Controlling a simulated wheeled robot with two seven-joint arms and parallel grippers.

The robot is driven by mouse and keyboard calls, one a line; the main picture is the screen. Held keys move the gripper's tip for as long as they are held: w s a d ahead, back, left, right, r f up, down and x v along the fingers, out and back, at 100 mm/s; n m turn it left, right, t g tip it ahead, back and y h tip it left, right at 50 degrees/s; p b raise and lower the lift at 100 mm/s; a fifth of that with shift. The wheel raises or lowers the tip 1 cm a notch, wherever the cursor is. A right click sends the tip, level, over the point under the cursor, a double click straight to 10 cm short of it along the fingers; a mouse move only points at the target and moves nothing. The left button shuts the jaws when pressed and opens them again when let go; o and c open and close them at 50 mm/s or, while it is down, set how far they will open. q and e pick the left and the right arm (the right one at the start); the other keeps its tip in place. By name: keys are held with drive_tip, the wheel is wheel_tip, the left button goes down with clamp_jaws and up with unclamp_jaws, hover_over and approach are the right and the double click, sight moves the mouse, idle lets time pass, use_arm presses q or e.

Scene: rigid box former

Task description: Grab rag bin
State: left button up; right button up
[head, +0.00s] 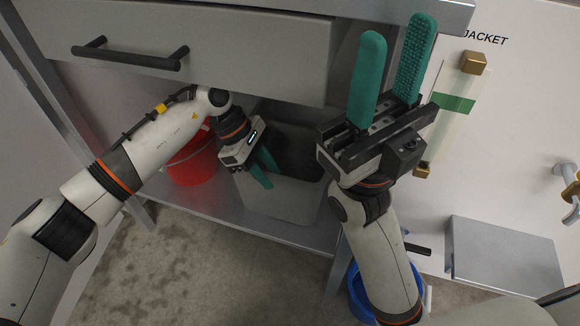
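A grey open-topped bin (275,200) with a dark inside stands on the low shelf under the drawer; I take it to be the rag bin, though no label shows. My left gripper (268,172) reaches in under the drawer with its teal fingers at the bin's upper left side. The fingers look a little apart, but I cannot tell whether they are on the bin's wall. The gripper's body hides part of the rim. My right gripper (391,75) is raised at the right with its teal fingers wide apart and nothing between them.
A red bucket (192,165) stands left of the bin on the metal shelf (225,212). The drawer (200,50) with a black handle overhangs both. A blue container (358,298) sits at lower right, partly behind my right arm. A grey box (505,250) is at right.

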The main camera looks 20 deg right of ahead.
use_arm(q)
clamp_jaws()
idle(1.1)
drive_tip(key=shift+r, duration=0.1)
